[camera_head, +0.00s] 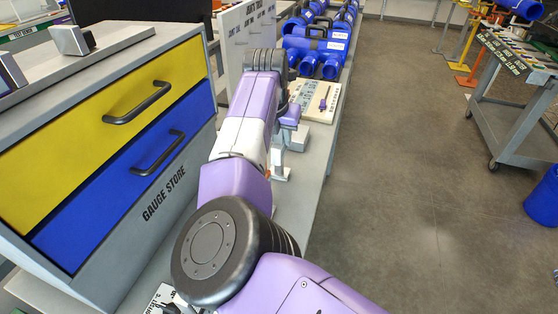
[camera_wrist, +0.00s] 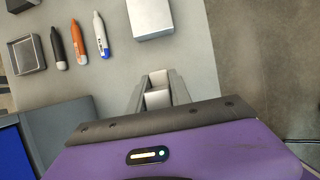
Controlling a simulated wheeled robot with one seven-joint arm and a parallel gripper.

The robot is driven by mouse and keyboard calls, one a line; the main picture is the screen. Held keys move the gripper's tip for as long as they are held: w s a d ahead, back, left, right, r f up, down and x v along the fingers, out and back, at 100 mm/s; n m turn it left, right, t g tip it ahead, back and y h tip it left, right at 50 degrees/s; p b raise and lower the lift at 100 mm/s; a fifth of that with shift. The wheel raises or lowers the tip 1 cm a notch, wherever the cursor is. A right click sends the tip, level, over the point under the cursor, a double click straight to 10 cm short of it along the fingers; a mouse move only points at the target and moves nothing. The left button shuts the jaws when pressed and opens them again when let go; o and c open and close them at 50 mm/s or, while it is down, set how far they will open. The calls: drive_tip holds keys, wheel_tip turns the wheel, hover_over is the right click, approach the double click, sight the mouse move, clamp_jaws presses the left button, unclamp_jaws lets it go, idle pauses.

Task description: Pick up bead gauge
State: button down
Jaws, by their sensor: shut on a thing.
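In the wrist view my gripper (camera_wrist: 157,84) points down over the grey worktop, its two fingers shut on a small pale grey block (camera_wrist: 158,99). The block looks like the bead gauge, but most of it is hidden between the fingers and I see no marking on it.
A white box (camera_wrist: 150,18) lies ahead of the fingers. Black (camera_wrist: 58,48), orange (camera_wrist: 79,42) and white-blue (camera_wrist: 101,34) pens lie beside a small grey tray (camera_wrist: 26,54). The gauge store's yellow (camera_head: 150,90) and blue (camera_head: 130,190) drawers are shut.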

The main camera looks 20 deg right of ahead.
drive_tip(key=shift+r, duration=0.15)
wheel_tip(320, 180, up, 20)
drive_tip(key=b, duration=0.1)
drive_tip(key=shift+b, duration=0.3)
